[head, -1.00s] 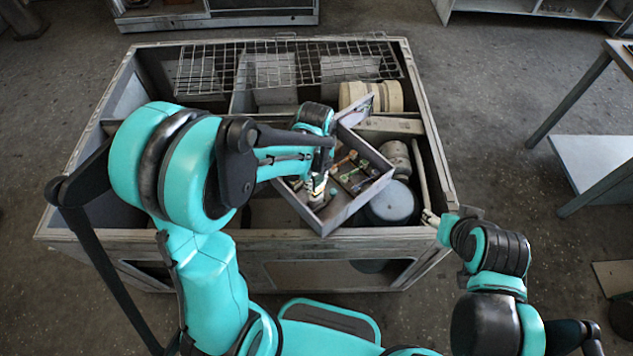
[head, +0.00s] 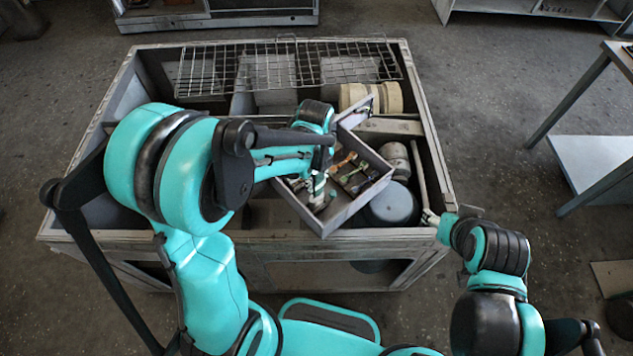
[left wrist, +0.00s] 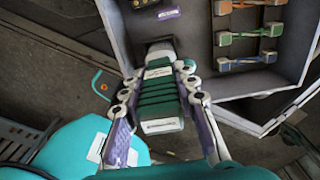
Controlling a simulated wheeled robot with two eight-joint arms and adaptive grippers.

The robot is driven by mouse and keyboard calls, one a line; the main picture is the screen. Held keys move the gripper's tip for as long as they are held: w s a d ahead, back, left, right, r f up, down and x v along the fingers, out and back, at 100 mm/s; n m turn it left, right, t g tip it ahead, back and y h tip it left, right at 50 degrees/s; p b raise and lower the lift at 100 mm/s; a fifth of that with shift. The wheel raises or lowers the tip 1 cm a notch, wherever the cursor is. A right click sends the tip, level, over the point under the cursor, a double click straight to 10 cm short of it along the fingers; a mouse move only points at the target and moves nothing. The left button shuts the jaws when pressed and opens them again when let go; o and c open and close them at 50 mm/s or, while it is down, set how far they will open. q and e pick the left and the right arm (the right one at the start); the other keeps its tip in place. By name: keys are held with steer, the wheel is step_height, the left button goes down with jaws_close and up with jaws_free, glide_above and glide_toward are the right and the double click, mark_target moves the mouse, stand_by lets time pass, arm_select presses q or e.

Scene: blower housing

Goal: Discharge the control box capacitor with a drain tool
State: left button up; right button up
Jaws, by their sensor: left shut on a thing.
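The open grey control box (head: 353,212) sits at an angle on the housing, with several coloured dumbbell-shaped parts inside. In the left wrist view the box (left wrist: 292,65) shows orange, green and blue parts at the upper right. My left gripper (head: 319,198) points down at the box's left side. In the left wrist view its fingers (left wrist: 162,108) are shut on a green ribbed tool (left wrist: 160,96) with pale ends, apparently the drain tool. I cannot tell which part is the capacitor. My right gripper (head: 438,220) is by the housing's right front corner; its jaws are unclear.
The large grey housing (head: 200,238) has a wire grid (head: 290,65) across its back. Pale rolls (head: 372,97) and a blue-grey round drum (head: 392,205) lie inside at the right. A table (head: 598,165) stands at the far right, with bare floor between.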

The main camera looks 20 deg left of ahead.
mark_target(318, 177)
arm_select(q)
steer(key=shift+r+p, duration=1.8)
steer(key=shift+r, duration=0.9)
steer(key=shift+f, duration=0.1)
